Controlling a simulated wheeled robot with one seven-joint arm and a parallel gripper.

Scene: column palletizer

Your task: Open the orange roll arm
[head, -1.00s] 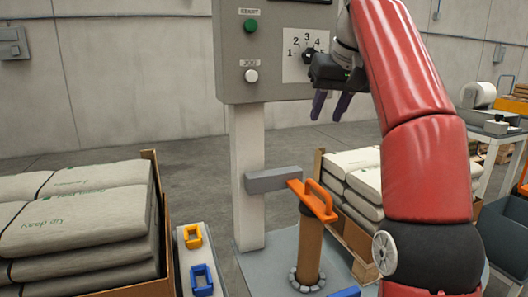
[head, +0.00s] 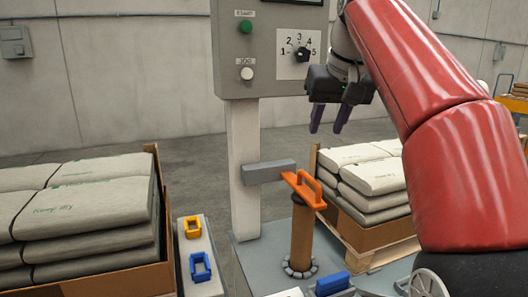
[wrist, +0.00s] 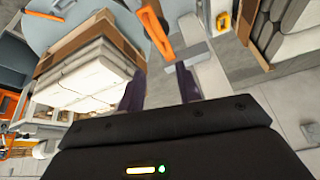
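The orange roll arm (head: 300,192) is a flat orange bar with a raised loop handle. It lies across the top of a brown upright roll (head: 302,236), its left end by a grey block (head: 270,171) on the pale post. It also shows at the top of the wrist view (wrist: 156,30). My gripper (head: 328,128) is above and to the right of the arm in the head view, pointing down, with its two dark purple fingers apart. The wrist view shows nothing between the fingers (wrist: 160,90). My gripper does not touch the orange arm.
A grey control box (head: 268,50) with green and white buttons and a numbered dial is mounted on the post (head: 243,150). Pallets of stacked sacks stand at left (head: 85,205) and right (head: 365,175). Yellow (head: 192,227) and blue (head: 200,267) brackets sit at front left.

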